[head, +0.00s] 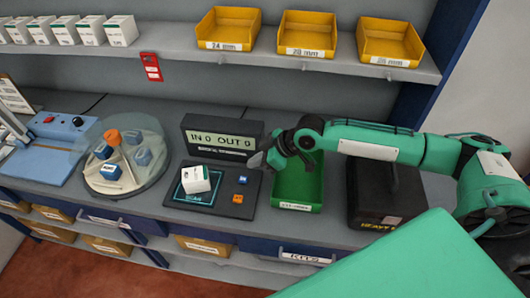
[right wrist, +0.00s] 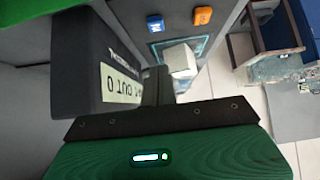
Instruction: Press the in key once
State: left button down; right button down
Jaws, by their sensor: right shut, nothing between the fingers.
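My left gripper is out of view.
A white box (head: 196,179) sits on the terminal's pad, left of the keys. A green bin (head: 297,190) stands to the right, with a dark box (head: 385,205) beyond it. A round tray (head: 110,186) with blue and orange pieces is at left. Yellow bins (head: 307,34) stand on the shelf.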

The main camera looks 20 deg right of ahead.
aim_at(239, 178)
jog(key=p+x, duration=0.1)
jog(key=x, duration=0.2)
jog(key=shift+a+r, duration=0.1)
notch_tip(239, 178, down, 3)
jog(key=shift+w+a+f+p, duration=0.15)
jog(key=shift+f+p, duration=0.1)
jog(key=shift+p, duration=0.4)
jog(key=shift+f, duration=0.55)
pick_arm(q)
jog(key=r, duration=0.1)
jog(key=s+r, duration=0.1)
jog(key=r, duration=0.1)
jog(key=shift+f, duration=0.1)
